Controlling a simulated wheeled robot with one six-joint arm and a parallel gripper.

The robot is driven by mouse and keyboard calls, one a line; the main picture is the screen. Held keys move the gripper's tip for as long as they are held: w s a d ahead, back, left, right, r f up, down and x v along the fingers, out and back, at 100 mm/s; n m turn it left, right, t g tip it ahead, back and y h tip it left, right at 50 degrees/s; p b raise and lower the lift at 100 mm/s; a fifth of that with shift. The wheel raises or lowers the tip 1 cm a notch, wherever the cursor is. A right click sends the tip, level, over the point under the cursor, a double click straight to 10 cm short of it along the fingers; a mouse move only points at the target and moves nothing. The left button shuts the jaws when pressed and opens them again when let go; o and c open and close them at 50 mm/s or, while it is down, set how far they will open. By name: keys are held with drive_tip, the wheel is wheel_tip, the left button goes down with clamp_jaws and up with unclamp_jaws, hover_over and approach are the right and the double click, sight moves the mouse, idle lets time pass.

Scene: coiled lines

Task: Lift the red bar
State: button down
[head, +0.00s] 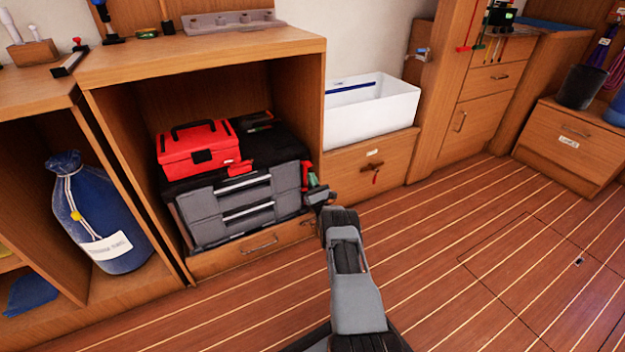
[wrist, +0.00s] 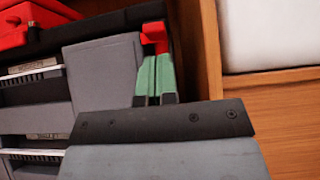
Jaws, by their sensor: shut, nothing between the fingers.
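A small red bar-like piece (head: 307,171) shows at the right front edge of the grey tool chest (head: 240,203); in the wrist view the red piece (wrist: 154,34) lies just beyond my fingertips. My gripper (head: 313,187) is at the chest's right front corner, just below the red piece. Its green fingers (wrist: 155,60) are together and empty, pointing at the red piece. I cannot tell whether they touch it, and they may hide its lower part. A similar red piece (head: 240,168) sits further left on the chest's top front edge.
The chest stands in an open wooden cubby, with a red toolbox (head: 199,148) on top. The cubby's right wall (wrist: 209,50) is close beside my fingers. The floor at right is clear.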

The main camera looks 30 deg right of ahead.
drive_tip(key=p+v, duration=0.2)
drive_tip(key=v, duration=0.9)
drive_tip(key=shift+w+d+f+p, duration=0.2)
drive_tip(key=shift+f+p, duration=0.15)
drive_tip(key=shift+f, duration=0.05)
